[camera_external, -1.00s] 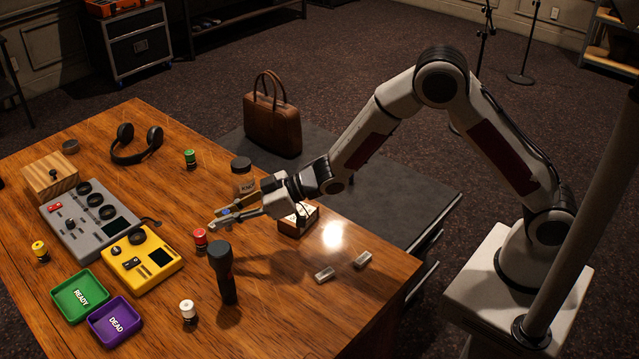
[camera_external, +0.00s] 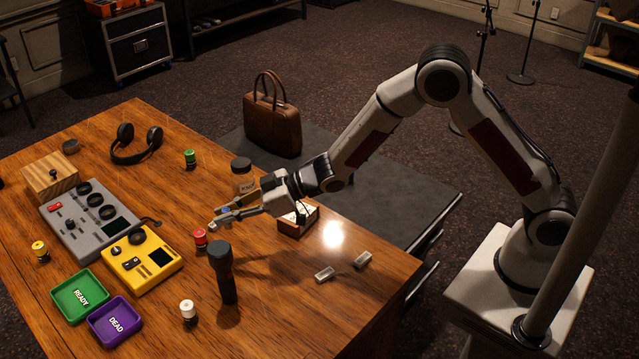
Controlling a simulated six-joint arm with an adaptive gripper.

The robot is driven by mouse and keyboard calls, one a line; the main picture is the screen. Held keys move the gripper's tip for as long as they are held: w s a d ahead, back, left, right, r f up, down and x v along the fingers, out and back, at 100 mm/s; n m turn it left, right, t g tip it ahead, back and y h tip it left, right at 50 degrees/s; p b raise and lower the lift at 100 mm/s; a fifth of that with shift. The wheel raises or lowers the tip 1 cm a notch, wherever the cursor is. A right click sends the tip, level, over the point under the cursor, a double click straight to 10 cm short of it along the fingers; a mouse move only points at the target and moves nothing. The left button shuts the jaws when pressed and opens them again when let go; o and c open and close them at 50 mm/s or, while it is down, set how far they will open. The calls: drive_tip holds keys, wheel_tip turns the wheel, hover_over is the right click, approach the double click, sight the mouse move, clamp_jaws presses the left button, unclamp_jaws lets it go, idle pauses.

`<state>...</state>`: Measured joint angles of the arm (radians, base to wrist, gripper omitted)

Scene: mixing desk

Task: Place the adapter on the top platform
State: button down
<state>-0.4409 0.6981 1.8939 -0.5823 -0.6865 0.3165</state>
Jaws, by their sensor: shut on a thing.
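My gripper (camera_external: 219,221) is over the wooden desk, near the red-topped cylinder (camera_external: 199,238) and the dark flashlight-like object (camera_external: 222,272). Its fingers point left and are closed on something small. The held thing is mostly hidden by the fingers, and I cannot tell whether it is the adapter. Two small light-grey blocks (camera_external: 324,274) lie apart on the desk at the right, clear of the gripper. I cannot make out which thing is the top platform.
A yellow device (camera_external: 160,270), grey mixer (camera_external: 70,237), green READY tray (camera_external: 80,297) and purple DEAD tray (camera_external: 116,322) stand left. A jar (camera_external: 242,165) and wooden-framed meter (camera_external: 308,221) are close to my gripper. A white-topped cylinder (camera_external: 188,311) stands in front. Headphones (camera_external: 137,157) lie at the back.

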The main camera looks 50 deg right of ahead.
wheel_tip(320, 180, up, 5)
drive_tip(key=shift+r, duration=0.1)
drive_tip(key=w+d+m+t+h, duration=0.2)
drive_tip(key=w+d+m, duration=0.15)
drive_tip(key=d, duration=0.95)
drive_tip(key=m+t+h, duration=0.2)
drive_tip(key=m+h, duration=0.6)
drive_tip(key=h, duration=0.2)
hover_over(351, 215)
wheel_tip(351, 215, down, 27)
drive_tip(key=shift+s, duration=0.15)
drive_tip(key=shift+f, duration=2.95)
drive_tip(key=shift+f, duration=2.05)
